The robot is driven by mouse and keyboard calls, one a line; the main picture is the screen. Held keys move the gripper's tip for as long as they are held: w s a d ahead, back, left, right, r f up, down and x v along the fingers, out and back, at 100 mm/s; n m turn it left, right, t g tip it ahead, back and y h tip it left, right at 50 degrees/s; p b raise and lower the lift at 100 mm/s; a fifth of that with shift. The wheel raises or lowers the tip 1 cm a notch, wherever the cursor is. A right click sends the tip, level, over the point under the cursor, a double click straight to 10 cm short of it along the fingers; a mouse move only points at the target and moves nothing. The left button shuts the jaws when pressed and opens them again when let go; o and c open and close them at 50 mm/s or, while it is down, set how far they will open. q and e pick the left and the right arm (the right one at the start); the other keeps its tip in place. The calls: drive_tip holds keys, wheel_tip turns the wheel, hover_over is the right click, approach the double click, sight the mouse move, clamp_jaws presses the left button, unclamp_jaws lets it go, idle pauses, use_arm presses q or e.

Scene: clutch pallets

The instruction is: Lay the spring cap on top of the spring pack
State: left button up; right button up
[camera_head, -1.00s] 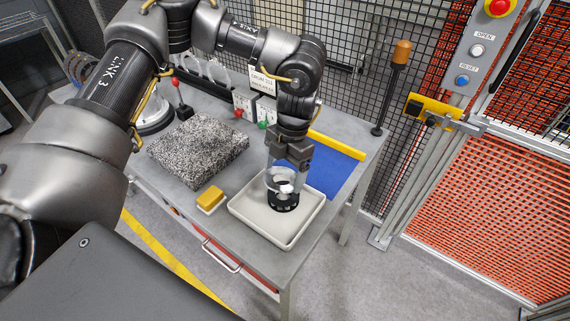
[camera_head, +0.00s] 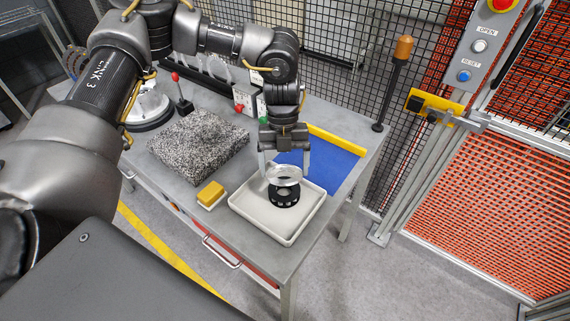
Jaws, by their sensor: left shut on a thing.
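The spring cap (camera_head: 284,181) is a shiny silver ring. The spring pack (camera_head: 285,199) is a short black cylinder with slots in its side, standing in the pale tray (camera_head: 250,226). My left gripper (camera_head: 285,170) points down over the tray, its two pale fingers spread wide to the left and right of the cap and shut on it. The cap is roughly level, directly over the spring pack. I cannot tell whether it touches the pack or hangs just above it. My right gripper is not in view.
A yellow block (camera_head: 211,194) lies left of the tray, and a speckled granite slab (camera_head: 198,145) behind it. A blue mat (camera_head: 335,164) with a yellow edge lies at the back right. Mesh fencing (camera_head: 355,80) rises behind the grey bench (camera_head: 180,188).

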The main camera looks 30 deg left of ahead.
sight(284, 170)
use_arm(q)
drive_tip(key=shift+f+b, duration=2.35)
drive_tip(key=shift+f, duration=0.6)
drive_tip(key=o, duration=0.9)
drive_tip(key=shift+w, duration=0.1)
drive_tip(key=shift+w+a+r+p, duration=0.15)
drive_tip(key=shift+w+a+p, duration=0.15)
drive_tip(key=shift+w+a, duration=0.35)
drive_tip(key=shift+w+a+r+p, duration=0.2)
drive_tip(key=shift+w+a+p, duration=0.15)
drive_tip(key=shift+w, duration=0.65)
drive_tip(key=shift+w+a+r+p, duration=0.15)
drive_tip(key=shift+w+a+p, duration=0.1)
drive_tip(key=shift+w+a, duration=0.45)
drive_tip(key=shift+w+d, duration=0.1)
